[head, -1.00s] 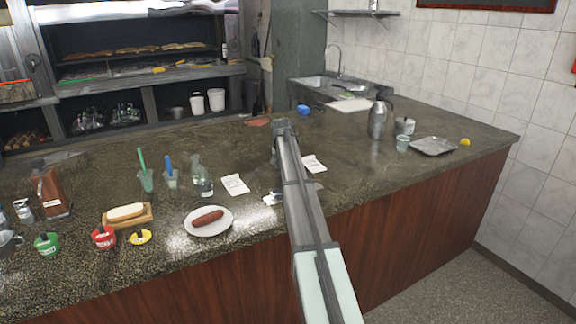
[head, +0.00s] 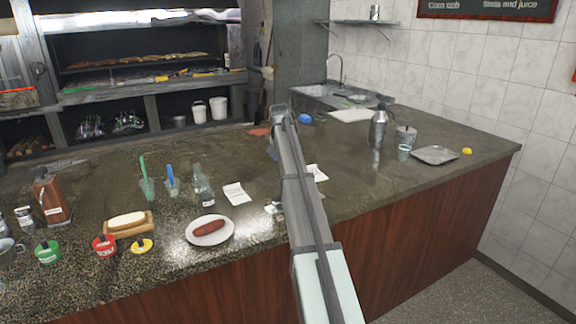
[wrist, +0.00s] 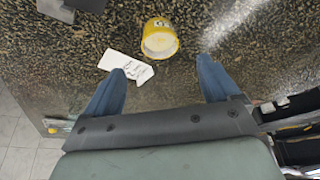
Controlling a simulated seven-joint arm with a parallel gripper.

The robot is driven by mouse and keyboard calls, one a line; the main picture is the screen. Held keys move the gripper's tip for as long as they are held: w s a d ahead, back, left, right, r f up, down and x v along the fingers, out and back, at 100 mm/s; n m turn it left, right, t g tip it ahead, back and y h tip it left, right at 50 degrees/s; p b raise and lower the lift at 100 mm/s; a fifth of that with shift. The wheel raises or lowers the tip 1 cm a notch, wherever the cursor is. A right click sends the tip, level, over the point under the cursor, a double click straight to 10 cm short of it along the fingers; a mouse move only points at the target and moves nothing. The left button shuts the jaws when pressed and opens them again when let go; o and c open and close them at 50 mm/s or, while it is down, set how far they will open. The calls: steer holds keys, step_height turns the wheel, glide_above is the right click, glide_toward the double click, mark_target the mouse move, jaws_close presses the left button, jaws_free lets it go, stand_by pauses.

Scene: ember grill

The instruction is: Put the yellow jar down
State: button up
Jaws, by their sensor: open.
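The yellow jar (wrist: 160,38) is on the dark speckled counter in the wrist view, its pale round face toward the camera. It looks upright, and it lies between the lines of my two fingers, beyond their tips. My gripper (wrist: 164,66) is open, its two blue fingers wide apart, with nothing between them. The jar appears apart from both fingers. In the head view my arm crosses the middle of the counter, and I cannot make out this jar there. A small flat yellow piece with a dark knob (head: 141,246) lies at the front left.
A white paper slip (wrist: 125,66) lies beside the jar. On the left are a red jar (head: 104,246), a green jar (head: 47,253) and a plate (head: 229,233) with a sausage. A metal flask (head: 378,130) and tray (head: 435,161) stand right.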

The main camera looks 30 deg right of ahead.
steer(key=shift+o, duration=0.2)
steer(key=shift+v, duration=0.95)
